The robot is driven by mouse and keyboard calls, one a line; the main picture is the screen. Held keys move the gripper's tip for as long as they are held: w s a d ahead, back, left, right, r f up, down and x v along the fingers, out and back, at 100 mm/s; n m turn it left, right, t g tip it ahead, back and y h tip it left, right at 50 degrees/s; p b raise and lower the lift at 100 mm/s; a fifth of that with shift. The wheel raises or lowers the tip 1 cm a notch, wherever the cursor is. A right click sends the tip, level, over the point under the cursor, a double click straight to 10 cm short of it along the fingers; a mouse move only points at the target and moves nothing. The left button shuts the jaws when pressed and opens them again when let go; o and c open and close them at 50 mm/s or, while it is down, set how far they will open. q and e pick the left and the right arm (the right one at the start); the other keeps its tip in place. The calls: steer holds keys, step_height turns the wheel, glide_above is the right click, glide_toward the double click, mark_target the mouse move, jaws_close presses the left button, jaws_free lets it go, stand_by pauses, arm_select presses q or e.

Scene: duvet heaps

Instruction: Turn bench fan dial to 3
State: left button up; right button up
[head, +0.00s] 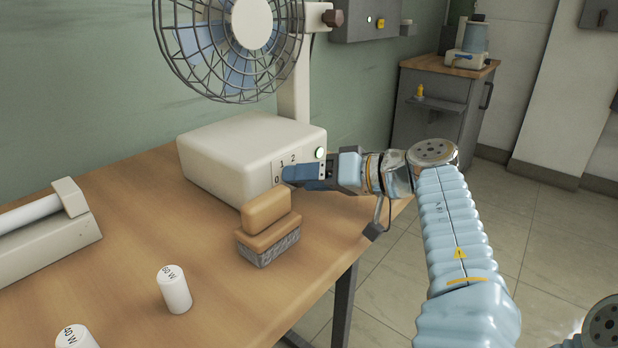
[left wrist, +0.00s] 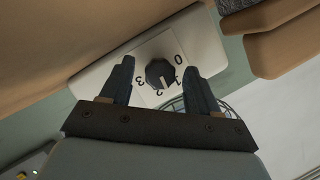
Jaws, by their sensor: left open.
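The bench fan (head: 225,150) has a cream base on the wooden bench, with a wire-caged head above. Its front panel shows printed numbers and a lit green light. My left gripper (head: 298,174) is at this panel and hides the dial in the head view. In the left wrist view the dark round dial (left wrist: 160,73) lies between and beyond the two open fingertips of my left gripper (left wrist: 158,80). Numbers 0, 1, 2 and 3 surround it. Its white mark points roughly between 1 and 2. I cannot tell whether the fingers touch it. My right gripper is not in view.
A tan block-shaped brush (head: 268,228) stands on the bench (head: 225,290) just in front of the fan. White cylinders marked 60 W (head: 174,289) and 40 W (head: 76,338) stand nearer. A lamp-like fixture (head: 45,220) lies at left. A grey cabinet (head: 435,108) stands beyond.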

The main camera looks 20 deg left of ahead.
arm_select(q)
steer(key=shift+d, duration=0.1)
steer(key=p+v, duration=0.1)
steer(key=v, duration=1.1)
steer(key=shift+s+d+r, duration=0.1)
steer(key=shift+d+r, duration=0.15)
steer(key=shift+s+d, duration=0.1)
steer(key=shift+d, duration=0.4)
